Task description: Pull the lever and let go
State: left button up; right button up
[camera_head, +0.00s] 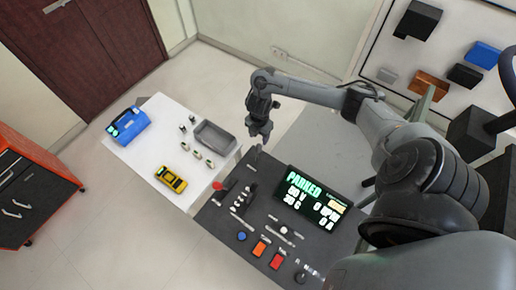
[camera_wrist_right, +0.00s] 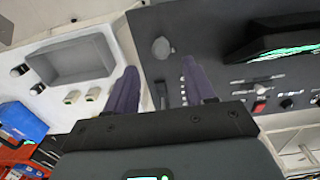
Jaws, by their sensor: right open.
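The dark control panel (camera_head: 262,194) carries a lit display (camera_head: 316,199) reading PARKED. A small lever with a grey round knob (camera_wrist_right: 161,47) stands on the panel near its corner in the right wrist view. A red-knobbed control (camera_head: 217,186) sits at the panel's left edge in the head view. My right gripper (camera_head: 260,138) hangs above the panel's far corner, open and empty. In the wrist view its fingers (camera_wrist_right: 158,68) are spread, with the grey knob beyond the gap between their tips; no contact is visible. My left gripper is out of view.
A white table (camera_head: 150,155) adjoins the panel, holding a grey tray (camera_head: 214,138), a yellow toy car (camera_head: 171,179), a blue case (camera_head: 128,125) and several small parts. Colored buttons, including an orange one (camera_head: 259,249), line the panel's near side. An orange cabinet (camera_head: 28,190) stands left.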

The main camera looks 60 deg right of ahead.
aim_at(259, 145)
notch_tip(259, 145, down, 9)
jog(key=shift+f+b, duration=0.15)
jog(key=shift+b, duration=0.3)
grip_shut()
dwell(0.3)
